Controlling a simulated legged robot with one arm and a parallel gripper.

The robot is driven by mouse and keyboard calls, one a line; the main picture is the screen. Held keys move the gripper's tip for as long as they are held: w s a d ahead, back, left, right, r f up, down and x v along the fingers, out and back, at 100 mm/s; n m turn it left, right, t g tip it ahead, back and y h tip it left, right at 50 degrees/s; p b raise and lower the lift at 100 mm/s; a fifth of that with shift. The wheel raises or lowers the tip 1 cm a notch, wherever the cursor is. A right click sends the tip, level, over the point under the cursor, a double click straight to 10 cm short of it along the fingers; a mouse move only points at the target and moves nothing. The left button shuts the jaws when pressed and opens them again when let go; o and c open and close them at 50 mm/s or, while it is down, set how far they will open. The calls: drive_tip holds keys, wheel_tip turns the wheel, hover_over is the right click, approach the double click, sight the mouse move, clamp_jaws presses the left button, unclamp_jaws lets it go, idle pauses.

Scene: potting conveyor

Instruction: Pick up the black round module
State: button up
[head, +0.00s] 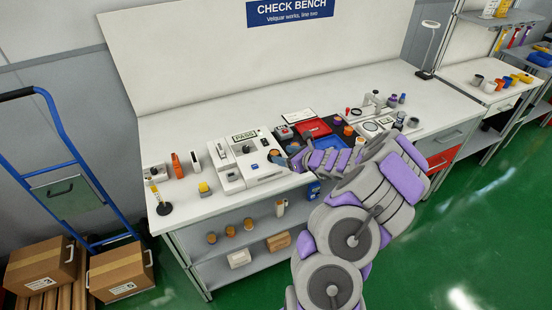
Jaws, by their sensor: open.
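My gripper (283,161) reaches left over the front middle of the white bench (190,135), at the right side of a white test unit (252,160) with a PASS display. Its jaws are open. A small dark piece with an orange top (278,156) is at the jaws; I cannot tell whether it touches them. I cannot pick out the black round module for certain at this size. A small dark round spot (246,149) shows on the test unit's face. My arm hides part of the bench's front right.
A red tray (313,128) on a dark mat lies behind my gripper, with orange-topped pieces beside it. A fixture (376,100) and small parts stand at the right. The bench's back left is clear.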

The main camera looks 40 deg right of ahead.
drive_tip(key=shift+w+a+f, duration=0.3)
drive_tip(key=shift+w+f, duration=0.05)
drive_tip(key=shift+w, duration=0.3)
drive_tip(key=shift+w+a, duration=0.3)
drive_tip(key=shift+w, duration=0.15)
drive_tip(key=shift+d, duration=0.4)
drive_tip(key=c, duration=0.4)
drive_tip(key=shift+a, duration=0.35)
drive_tip(key=c, duration=0.7)
drive_tip(key=shift+c, duration=0.9)
drive_tip(key=shift+d, duration=0.15)
clamp_jaws()
